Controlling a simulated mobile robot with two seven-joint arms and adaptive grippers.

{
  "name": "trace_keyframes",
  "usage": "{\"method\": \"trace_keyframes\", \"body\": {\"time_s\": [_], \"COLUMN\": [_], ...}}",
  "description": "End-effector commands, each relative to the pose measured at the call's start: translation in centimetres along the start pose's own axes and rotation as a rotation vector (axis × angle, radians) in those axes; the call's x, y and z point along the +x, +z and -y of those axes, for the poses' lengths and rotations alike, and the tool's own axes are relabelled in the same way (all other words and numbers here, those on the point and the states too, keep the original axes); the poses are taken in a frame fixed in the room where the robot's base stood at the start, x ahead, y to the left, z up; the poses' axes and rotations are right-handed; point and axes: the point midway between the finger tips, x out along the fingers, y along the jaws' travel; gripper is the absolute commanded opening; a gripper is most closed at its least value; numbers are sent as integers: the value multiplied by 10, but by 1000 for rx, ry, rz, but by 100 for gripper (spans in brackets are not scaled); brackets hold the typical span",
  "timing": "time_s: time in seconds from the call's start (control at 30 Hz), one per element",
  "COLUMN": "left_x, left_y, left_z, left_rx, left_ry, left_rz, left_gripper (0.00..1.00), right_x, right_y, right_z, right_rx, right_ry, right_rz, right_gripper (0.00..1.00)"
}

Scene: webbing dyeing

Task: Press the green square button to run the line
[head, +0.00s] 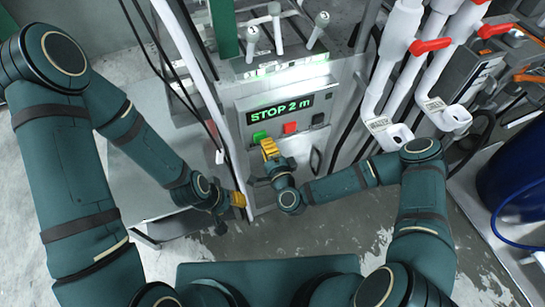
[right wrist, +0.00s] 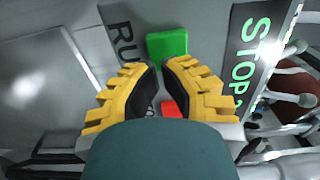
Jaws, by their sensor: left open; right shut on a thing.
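The green square button (head: 261,135) is on the grey control panel, left of a red button (head: 290,128) and below a display reading "STOP 2 m" (head: 279,107). My right gripper (head: 267,146) is at the panel, its yellow fingertips just below the green button. In the right wrist view the green button (right wrist: 168,44) is just beyond the fingertips (right wrist: 157,64); I cannot tell whether they touch it. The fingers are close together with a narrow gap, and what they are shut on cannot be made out. My left gripper (head: 238,202) is open, low beside the panel's left edge.
White pipes with red lever handles (head: 430,46) stand right of the panel. Several grey levers (head: 275,25) rise above it. A blue drum (head: 515,185) stands at the far right. Wet concrete floor (head: 350,225) lies open below the panel.

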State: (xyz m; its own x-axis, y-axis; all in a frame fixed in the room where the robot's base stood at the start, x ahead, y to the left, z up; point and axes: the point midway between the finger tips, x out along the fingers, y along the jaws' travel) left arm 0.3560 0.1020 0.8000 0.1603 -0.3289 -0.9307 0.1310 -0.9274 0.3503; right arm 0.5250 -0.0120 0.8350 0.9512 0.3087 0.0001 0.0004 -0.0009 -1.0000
Motion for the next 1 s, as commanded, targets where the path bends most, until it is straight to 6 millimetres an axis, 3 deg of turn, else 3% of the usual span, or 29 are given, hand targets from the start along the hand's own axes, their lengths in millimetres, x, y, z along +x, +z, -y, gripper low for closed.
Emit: {"method": "trace_keyframes", "body": {"time_s": [0.17, 0.53, 0.73, 1.0], "left_x": [0, 1, 9, 8], "left_y": [0, 0, 4, 4], "left_z": [0, 0, 4, 3], "left_rx": [0, 0, 2, 2], "left_ry": [0, 0, 1, 1], "left_rz": [1, 1, 8, 8], "left_gripper": [47, 47, 47, 47], "right_x": [10, 12, 32, 34], "right_y": [1, 0, 0, -1], "right_z": [0, 0, -1, 2], "right_rx": [1, 1, -1, -1], "right_ry": [0, 0, -2, -5], "right_rz": [1, 1, 1, -3], "right_gripper": [0, 0, 0, 0]}}
